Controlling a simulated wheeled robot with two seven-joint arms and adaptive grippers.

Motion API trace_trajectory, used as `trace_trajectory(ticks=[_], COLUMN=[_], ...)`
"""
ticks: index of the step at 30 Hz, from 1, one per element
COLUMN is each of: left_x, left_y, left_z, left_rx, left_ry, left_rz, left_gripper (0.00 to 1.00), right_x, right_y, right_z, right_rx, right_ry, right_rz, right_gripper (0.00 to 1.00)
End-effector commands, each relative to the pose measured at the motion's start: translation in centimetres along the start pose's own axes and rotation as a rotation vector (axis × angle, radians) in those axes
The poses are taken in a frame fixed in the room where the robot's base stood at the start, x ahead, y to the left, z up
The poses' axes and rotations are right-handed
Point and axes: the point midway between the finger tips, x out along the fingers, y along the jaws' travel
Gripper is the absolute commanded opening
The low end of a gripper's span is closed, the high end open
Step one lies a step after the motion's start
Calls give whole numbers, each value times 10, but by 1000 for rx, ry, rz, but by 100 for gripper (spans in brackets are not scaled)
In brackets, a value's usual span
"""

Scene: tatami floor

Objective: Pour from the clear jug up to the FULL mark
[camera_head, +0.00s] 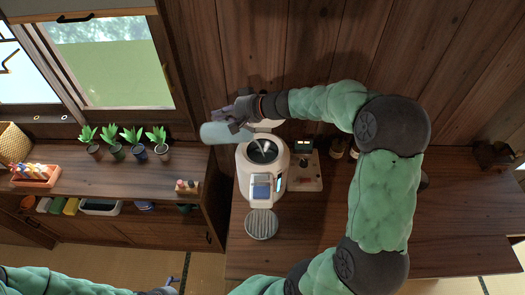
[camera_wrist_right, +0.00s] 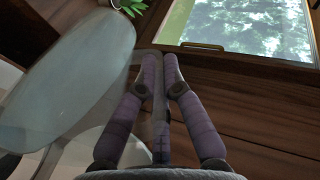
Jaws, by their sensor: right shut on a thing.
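The clear jug (camera_head: 222,132) is tilted far over, nearly on its side, at the upper left of the white machine (camera_head: 243,178). My right gripper (camera_head: 238,112) is shut on its handle, above the machine's rim. In the right wrist view the jug (camera_wrist_right: 60,85) fills the left side, and my right fingers (camera_wrist_right: 160,65) close around a thin clear handle. A pale streak shows in the machine's dark round opening (camera_head: 262,150); I cannot tell whether it is falling water. A FULL mark is not readable. My left gripper (camera_head: 168,288) is at the bottom edge, partly cut off.
A round ribbed grate (camera_head: 262,224) sits in front of the machine. Potted plants (camera_head: 132,142) line the left shelf. The counter's right part (camera_head: 465,220) is clear.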

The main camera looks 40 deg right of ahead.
Motion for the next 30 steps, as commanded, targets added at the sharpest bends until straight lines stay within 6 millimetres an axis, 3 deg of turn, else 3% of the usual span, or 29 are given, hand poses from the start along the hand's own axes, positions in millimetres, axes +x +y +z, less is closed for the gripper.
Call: trace_trajectory(ticks=[30], left_x=[11], left_y=[-4], left_z=[0], left_rx=[0], left_ry=[0], left_rz=[0], left_gripper=[100], right_x=[-4], right_y=[1], right_z=[-1], right_rx=[-1], right_ry=[20], right_rz=[-41], right_gripper=[0])
